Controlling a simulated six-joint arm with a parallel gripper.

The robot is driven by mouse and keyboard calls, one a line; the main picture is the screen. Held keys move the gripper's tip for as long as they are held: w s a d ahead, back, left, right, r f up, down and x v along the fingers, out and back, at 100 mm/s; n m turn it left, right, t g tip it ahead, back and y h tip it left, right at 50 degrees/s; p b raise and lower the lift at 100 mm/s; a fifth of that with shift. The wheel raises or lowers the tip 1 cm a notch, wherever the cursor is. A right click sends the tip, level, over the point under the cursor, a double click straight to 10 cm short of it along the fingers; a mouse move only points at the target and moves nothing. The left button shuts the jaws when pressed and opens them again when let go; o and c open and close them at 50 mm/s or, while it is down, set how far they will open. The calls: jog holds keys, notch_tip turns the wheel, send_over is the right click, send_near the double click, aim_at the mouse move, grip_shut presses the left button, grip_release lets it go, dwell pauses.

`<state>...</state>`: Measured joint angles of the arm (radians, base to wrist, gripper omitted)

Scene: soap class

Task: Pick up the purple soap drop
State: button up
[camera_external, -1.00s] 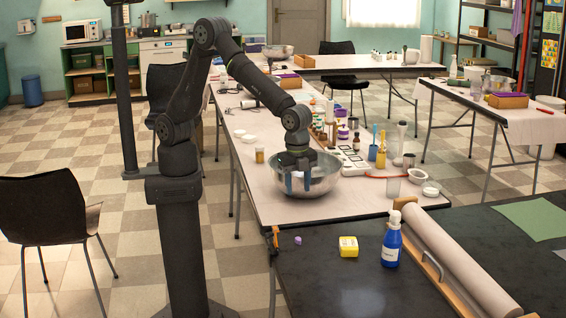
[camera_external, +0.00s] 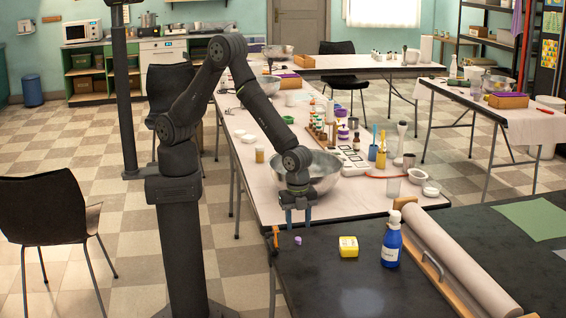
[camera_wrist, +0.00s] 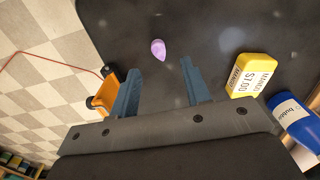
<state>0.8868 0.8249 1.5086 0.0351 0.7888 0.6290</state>
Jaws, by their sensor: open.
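The purple soap drop (camera_external: 298,240) lies on the dark table near its left edge in the external view. In the wrist view the drop (camera_wrist: 158,49) is a small teardrop on the dark surface, ahead of and between the two blue fingers. My gripper (camera_external: 297,212) is above the table's far edge, fingers pointing down, apart from the drop. In the wrist view my gripper (camera_wrist: 158,80) is open and empty.
A yellow soap box (camera_external: 348,246) and a blue bottle (camera_external: 391,243) stand right of the drop. An orange clamp (camera_external: 276,238) sits at the table's left edge. A metal bowl (camera_external: 325,180) is on the light table behind. The dark table's front (camera_external: 350,290) is clear.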

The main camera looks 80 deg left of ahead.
aim_at(298, 234)
jog(key=f, duration=0.5)
jog(key=shift+a, duration=0.25)
jog(key=shift+c, duration=0.4)
grip_shut()
